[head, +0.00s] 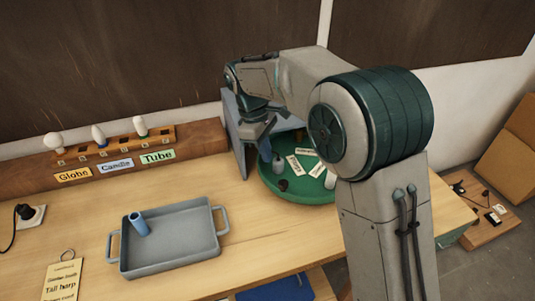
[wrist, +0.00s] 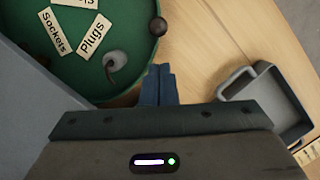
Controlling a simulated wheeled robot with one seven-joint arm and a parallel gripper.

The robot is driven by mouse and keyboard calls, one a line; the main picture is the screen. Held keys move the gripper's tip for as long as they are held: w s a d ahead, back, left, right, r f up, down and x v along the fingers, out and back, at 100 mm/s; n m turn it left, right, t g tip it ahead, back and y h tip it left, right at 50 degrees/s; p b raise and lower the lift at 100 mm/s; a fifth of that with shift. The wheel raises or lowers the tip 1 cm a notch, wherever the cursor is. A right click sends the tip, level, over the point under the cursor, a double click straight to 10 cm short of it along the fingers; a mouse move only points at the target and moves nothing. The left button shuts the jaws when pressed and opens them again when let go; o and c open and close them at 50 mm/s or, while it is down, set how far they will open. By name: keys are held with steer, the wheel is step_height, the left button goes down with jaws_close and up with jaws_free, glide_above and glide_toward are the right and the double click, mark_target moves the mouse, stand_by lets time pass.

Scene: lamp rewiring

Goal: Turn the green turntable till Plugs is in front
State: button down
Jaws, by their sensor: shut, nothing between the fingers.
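The green turntable (head: 300,192) stands on the bench right of centre in the head view, partly hidden by my arm. In the wrist view the turntable (wrist: 100,88) fills the upper left. It bears white labels; "Plugs" (wrist: 92,38) and "Sockets" (wrist: 54,31) are readable, and another is cut off at the top. A dark round knob (wrist: 158,27) is at its rim, and a small grey object (wrist: 116,62) stands near the labels. My gripper (wrist: 160,70) is shut and empty, just outside the rim in the wrist view. Its fingers (head: 265,150) are partly seen in the head view.
A grey upright panel (head: 234,140) stands close left of the turntable. A bulb rack (head: 120,145) with Globe, Candle and Tube labels is at the back. Bare bench lies between tray and turntable.

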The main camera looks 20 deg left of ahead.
steer(key=p+x, duration=0.1)
steer(key=x, duration=0.7)
steer(key=shift+s+d+r, duration=0.1)
steer(key=shift+d, duration=0.05)
